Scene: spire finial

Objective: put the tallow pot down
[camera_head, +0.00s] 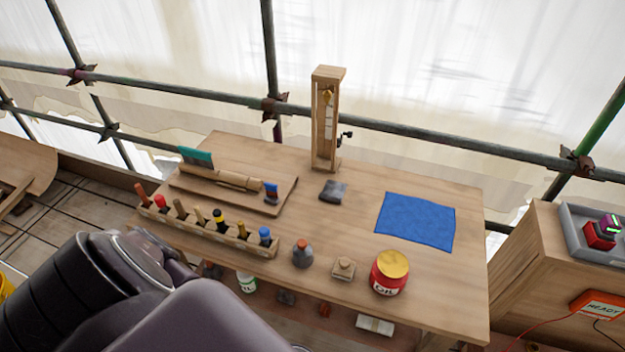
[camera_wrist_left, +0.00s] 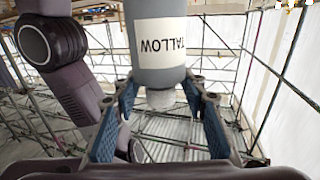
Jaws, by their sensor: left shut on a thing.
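The tallow pot (camera_wrist_left: 163,72) is in my left gripper (camera_wrist_left: 160,90) in the left wrist view. It is a grey cylinder with a white label (camera_wrist_left: 161,39) reading TALLOW and a narrower pale end between the blue-padded fingers. The fingers are shut on it, and the far part of the pot runs out of the top of the picture. No surface touches the part of the pot that shows. In the head view my arm fills the lower left, and neither the held pot nor a gripper shows there. My right gripper is not in view.
The wooden table (camera_head: 345,237) holds a tool rack (camera_head: 208,232), a blue cloth (camera_head: 416,221), a red oil tin (camera_head: 389,277), a small grey bottle (camera_head: 302,255), a small wooden block (camera_head: 344,269), a dark pad (camera_head: 333,191) and an upright wooden frame (camera_head: 327,120). Bare wood shows mid-table.

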